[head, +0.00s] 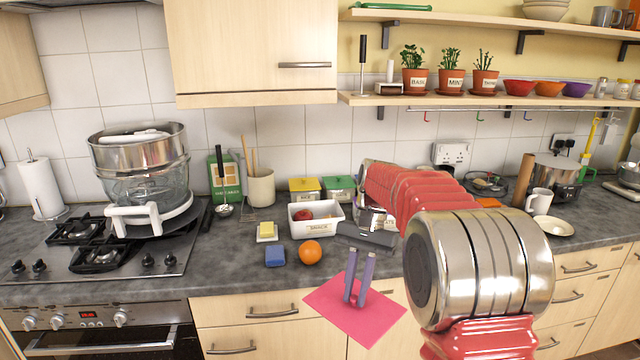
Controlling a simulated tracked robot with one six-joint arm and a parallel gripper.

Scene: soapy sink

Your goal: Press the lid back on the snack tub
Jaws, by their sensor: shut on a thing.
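The snack tub (318,229) is a white open box labelled SNACK on the counter, with a red round fruit (306,214) inside. A flat pink-red square, seemingly the lid (340,318), is at my gripper's fingertips. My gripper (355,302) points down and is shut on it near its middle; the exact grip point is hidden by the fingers. The lid overlaps the counter's front edge in the picture, in front of and to the right of the tub, apart from it. My wrist hides part of the counter to the right of the tub.
An orange (310,252), a blue block (276,256) and a yellow block on a small dish (267,238) lie in front and left of the tub. Yellow (304,188) and green (339,188) boxes stand behind it. A hob with a pot (140,165) is at left.

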